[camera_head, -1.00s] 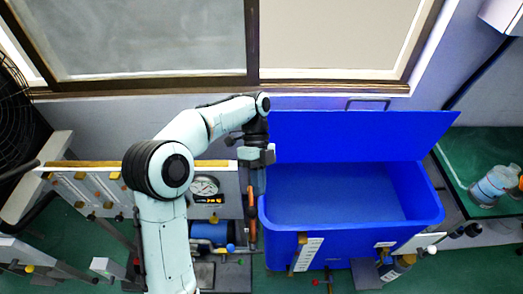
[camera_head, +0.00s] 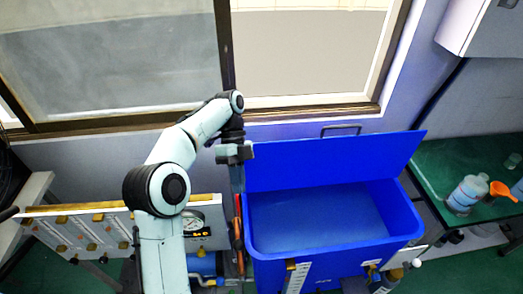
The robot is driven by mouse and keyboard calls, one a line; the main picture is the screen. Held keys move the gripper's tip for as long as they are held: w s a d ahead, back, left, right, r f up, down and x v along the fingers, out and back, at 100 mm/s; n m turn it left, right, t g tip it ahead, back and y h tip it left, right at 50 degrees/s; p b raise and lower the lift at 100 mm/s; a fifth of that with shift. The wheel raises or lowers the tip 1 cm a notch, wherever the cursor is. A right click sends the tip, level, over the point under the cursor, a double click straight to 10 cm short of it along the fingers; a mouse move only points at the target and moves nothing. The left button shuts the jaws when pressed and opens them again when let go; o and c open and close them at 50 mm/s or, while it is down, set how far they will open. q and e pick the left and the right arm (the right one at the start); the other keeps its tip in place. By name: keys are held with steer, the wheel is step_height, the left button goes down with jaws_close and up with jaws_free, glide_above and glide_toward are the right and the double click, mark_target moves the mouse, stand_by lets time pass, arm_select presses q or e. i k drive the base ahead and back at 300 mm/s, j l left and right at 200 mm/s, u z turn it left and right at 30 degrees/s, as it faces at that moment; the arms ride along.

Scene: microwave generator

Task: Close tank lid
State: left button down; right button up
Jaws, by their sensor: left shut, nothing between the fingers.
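The blue tank (camera_head: 335,258) stands right of centre, and its inside shows from above. Its flat blue lid (camera_head: 335,160) is open, standing up along the back edge with a slight lean. A dark handle (camera_head: 341,130) shows behind the lid's top edge. My left arm comes up from the bottom, left of the tank. My left gripper (camera_head: 236,157) is shut and empty, just left of the lid's left edge. I cannot tell whether it touches the lid. My right gripper is out of view.
A panel with a round gauge (camera_head: 194,222) stands left of the tank, behind my arm. A green table (camera_head: 450,155) at the right holds a bottle (camera_head: 467,193) and an orange funnel (camera_head: 503,190). A window frame (camera_head: 300,112) runs behind.

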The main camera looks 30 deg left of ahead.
mark_target(285, 165)
steer(key=k, duration=1)
